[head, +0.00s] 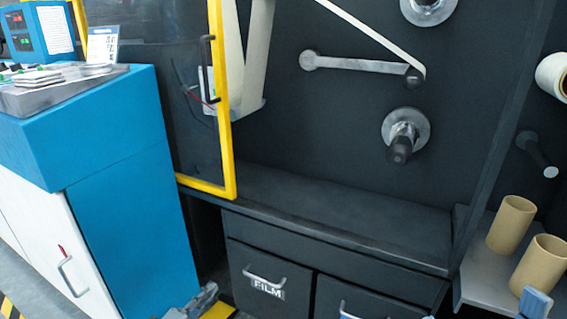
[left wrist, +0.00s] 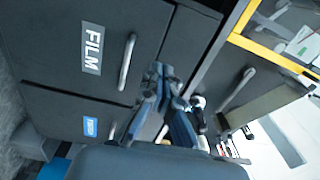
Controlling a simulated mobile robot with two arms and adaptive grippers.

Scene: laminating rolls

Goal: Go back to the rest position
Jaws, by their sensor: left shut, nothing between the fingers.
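My left gripper (head: 198,300) shows at the bottom edge of the head view, in front of the dark cabinet, only its tip part in frame. In the left wrist view its fingers (left wrist: 162,78) are together, empty, in front of the drawer fronts. The drawer marked FILM (head: 264,287) is closed; its label (left wrist: 92,48) and handle also show in the left wrist view. I cannot tell the exact gap between fingers and drawers.
A blue cabinet (head: 135,195) with a cluttered top stands at left. A yellow-framed clear door (head: 222,110) hangs on the dark machine. Two cardboard cores (head: 510,225) stand on a grey shelf (head: 480,285) at right. The dark ledge (head: 330,210) is bare.

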